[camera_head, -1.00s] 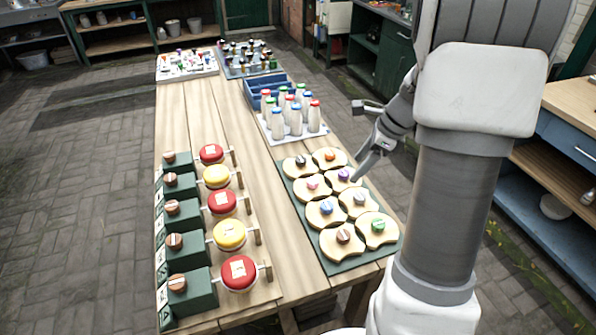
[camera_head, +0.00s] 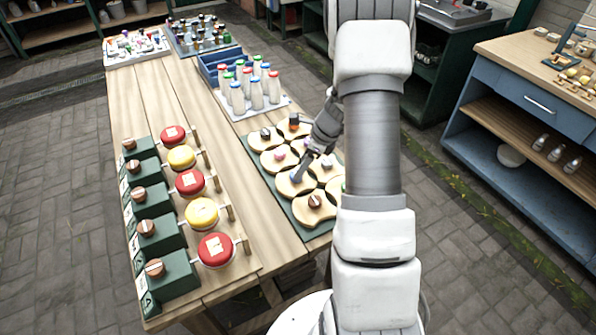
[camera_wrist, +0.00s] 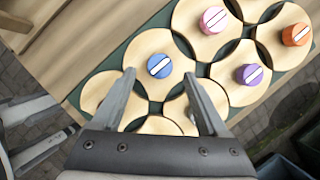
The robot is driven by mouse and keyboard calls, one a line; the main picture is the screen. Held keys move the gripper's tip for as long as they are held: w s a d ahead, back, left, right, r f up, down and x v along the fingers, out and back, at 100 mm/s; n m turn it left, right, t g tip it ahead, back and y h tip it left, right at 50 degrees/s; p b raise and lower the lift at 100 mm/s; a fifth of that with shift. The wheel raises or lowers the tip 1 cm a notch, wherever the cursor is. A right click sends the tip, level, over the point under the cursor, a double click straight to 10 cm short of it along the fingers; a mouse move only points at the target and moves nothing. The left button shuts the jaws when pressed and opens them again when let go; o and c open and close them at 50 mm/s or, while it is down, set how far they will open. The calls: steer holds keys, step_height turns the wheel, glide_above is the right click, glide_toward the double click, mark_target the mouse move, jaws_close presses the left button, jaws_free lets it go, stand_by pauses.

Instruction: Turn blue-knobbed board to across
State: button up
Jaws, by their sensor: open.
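The blue-knobbed board (camera_wrist: 145,44) is a pale round wooden board on a dark green base. Its blue knob (camera_wrist: 158,66) bears a white bar slanting up to the right in the wrist view. In the head view the board (camera_head: 285,187) lies in the near-left column, its knob partly hidden by my gripper. My gripper (camera_wrist: 159,74) is open and empty. Its fingertips appear on either side of the blue knob in the wrist view; I cannot tell their height above it.
Neighbouring boards carry a pink knob (camera_wrist: 213,20), purple knob (camera_wrist: 249,74) and orange knob (camera_wrist: 295,35). A brown-knobbed board (camera_head: 305,213) lies nearer. Bottles stand on a white tray (camera_head: 275,107) behind. Green blocks with red and yellow discs (camera_head: 203,212) stand left, past bare tabletop.

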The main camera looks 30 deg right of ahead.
steer(key=shift+x, duration=2)
jaws_close()
